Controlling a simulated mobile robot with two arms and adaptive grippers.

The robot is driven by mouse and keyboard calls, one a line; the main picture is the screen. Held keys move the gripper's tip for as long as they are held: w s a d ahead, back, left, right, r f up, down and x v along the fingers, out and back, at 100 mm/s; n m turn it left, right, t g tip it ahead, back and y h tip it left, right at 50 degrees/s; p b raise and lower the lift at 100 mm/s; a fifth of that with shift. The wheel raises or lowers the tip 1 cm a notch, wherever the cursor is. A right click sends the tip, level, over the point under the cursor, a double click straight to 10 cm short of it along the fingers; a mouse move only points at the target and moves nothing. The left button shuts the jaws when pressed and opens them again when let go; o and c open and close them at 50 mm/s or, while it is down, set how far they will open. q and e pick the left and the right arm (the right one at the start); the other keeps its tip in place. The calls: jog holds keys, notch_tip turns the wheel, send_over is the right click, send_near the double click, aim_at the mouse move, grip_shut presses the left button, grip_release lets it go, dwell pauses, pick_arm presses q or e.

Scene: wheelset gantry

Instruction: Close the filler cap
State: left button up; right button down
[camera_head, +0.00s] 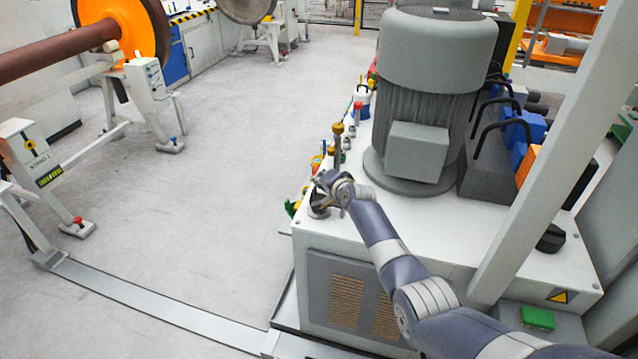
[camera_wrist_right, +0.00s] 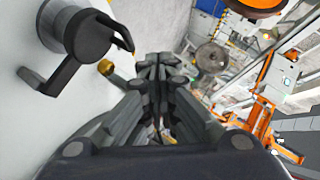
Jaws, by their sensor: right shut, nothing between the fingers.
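The filler cap (camera_wrist_right: 88,36) shows in the right wrist view as a black round cap with a bent black lever, at the end of a short pale grey neck (camera_wrist_right: 52,22) on the white cabinet top. I cannot tell whether it is fully seated. My right gripper (camera_wrist_right: 159,64) is shut and empty, to the right of the cap and apart from it in that picture. In the head view my right gripper (camera_head: 322,190) is over the near left corner of the cabinet top and partly hides the neck (camera_head: 318,211). My left gripper is not in view.
The white cabinet (camera_head: 440,230) carries a large grey motor (camera_head: 435,80) behind my right arm. Brass-topped fittings (camera_head: 338,140) stand along its left edge. A slanted grey post (camera_head: 560,150) rises on the right. The floor (camera_head: 210,180) to the left is open.

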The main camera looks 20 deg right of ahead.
jog(key=shift+w+a+f+b, duration=0.35)
jog(key=shift+a+f+b, duration=0.15)
jog(key=shift+f, duration=0.1)
jog(key=shift+w+a+f+b, duration=0.25)
jog(key=shift+a+f+b, duration=0.1)
jog(key=shift+b, duration=0.15)
jog(key=shift+r, duration=0.1)
